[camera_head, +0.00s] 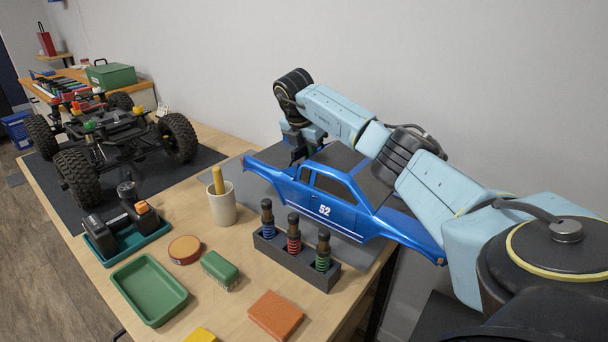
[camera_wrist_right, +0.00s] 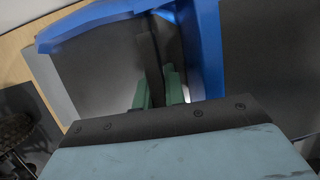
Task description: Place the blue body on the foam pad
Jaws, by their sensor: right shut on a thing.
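The blue body (camera_head: 330,200), a car shell marked 52, is at the right of the table, over a grey pad (camera_head: 358,257) that looks like the foam pad. It looks roughly level; I cannot tell whether it touches the pad. My right gripper (camera_head: 299,153) is at the shell's far side, toward its left end, shut on it. In the right wrist view the gripper's green fingers (camera_wrist_right: 158,92) are close together, with the blue body (camera_wrist_right: 207,50) around them; the exact contact is hidden. My left gripper is not in view.
A shock stand (camera_head: 296,262) with several coloured shocks stands just in front of the body. A beige cup (camera_head: 222,207) is left of it. A wheeled chassis (camera_head: 110,135) sits on a dark mat at left. A green tray (camera_head: 149,289) and small blocks lie in front.

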